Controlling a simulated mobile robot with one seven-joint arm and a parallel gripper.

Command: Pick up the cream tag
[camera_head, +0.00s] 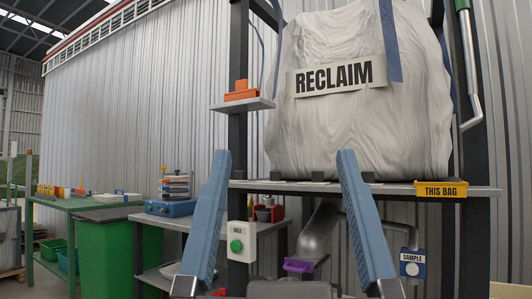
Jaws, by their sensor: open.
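My gripper (284,156) is open, its two blue fingers pointing up and wide apart with nothing between them. Beyond it a big white bag (365,120) sits on a shelf. A pale, off-white label (336,78) reading RECLAIM is on the front of the bag, above the fingertips. I cannot tell whether this is the cream tag; no other tag is clearly cream. A yellow-orange tag (441,189) reading THIS BAG is on the shelf edge at right. A blue and white SAMPLE tag (413,263) hangs below it.
The shelf (480,191) spans a dark frame. A small side shelf (243,104) holds orange pieces. A grey pipe (318,232) with a purple handle (298,265) lies below. A white box (238,241) has a green button. A green bin (107,250) and benches stand left.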

